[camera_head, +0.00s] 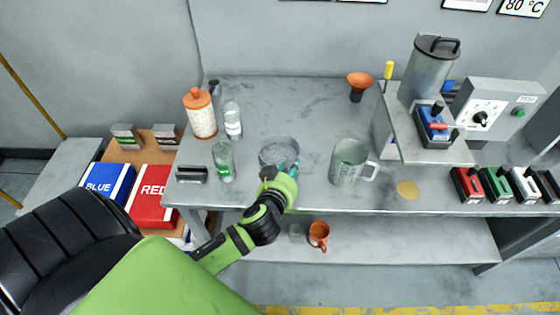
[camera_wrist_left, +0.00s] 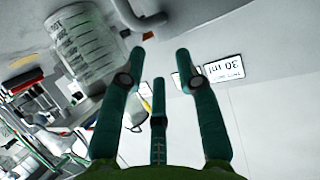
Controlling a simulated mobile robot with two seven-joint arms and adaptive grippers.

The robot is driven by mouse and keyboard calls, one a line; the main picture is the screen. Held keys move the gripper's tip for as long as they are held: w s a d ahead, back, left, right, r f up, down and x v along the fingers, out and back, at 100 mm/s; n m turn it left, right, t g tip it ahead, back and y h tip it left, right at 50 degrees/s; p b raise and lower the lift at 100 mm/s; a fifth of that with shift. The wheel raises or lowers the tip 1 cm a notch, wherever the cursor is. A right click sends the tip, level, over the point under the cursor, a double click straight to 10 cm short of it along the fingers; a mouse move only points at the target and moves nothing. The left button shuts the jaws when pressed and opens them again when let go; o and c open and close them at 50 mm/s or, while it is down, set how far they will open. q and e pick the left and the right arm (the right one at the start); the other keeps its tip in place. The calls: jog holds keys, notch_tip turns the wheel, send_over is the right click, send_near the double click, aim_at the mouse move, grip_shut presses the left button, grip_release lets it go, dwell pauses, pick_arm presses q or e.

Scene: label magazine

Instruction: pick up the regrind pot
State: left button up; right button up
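A round grey pot (camera_head: 279,149) holding grey granules stands near the front edge of the table; no label can be read, but it best fits the regrind pot. My left gripper (camera_head: 288,168) is at its front right side and hides part of its wall; I cannot tell whether they touch. In the left wrist view my left gripper (camera_wrist_left: 160,65) has its teal fingers spread, with nothing held between them. The pot cannot be made out there. My right gripper is not in view.
A measuring jug (camera_head: 348,163) stands right of the pot, and also shows in the left wrist view (camera_wrist_left: 85,40). A press (camera_head: 430,110) is at the right. An orange mug (camera_head: 319,235) is on the lower shelf. The table behind the pot is clear.

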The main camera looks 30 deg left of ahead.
pick_arm(q)
jog(key=x, duration=0.8)
jog(key=shift+w+f+p, duration=0.1)
jog(key=shift+f+p, duration=0.1)
jog(key=shift+p, duration=0.2)
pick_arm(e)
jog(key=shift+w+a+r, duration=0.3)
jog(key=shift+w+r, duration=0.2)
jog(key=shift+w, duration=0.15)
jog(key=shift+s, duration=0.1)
pick_arm(q)
grip_shut()
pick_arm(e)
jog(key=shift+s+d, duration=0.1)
pick_arm(q)
jog(key=shift+w+a+r, duration=0.1)
jog(key=shift+r, duration=0.05)
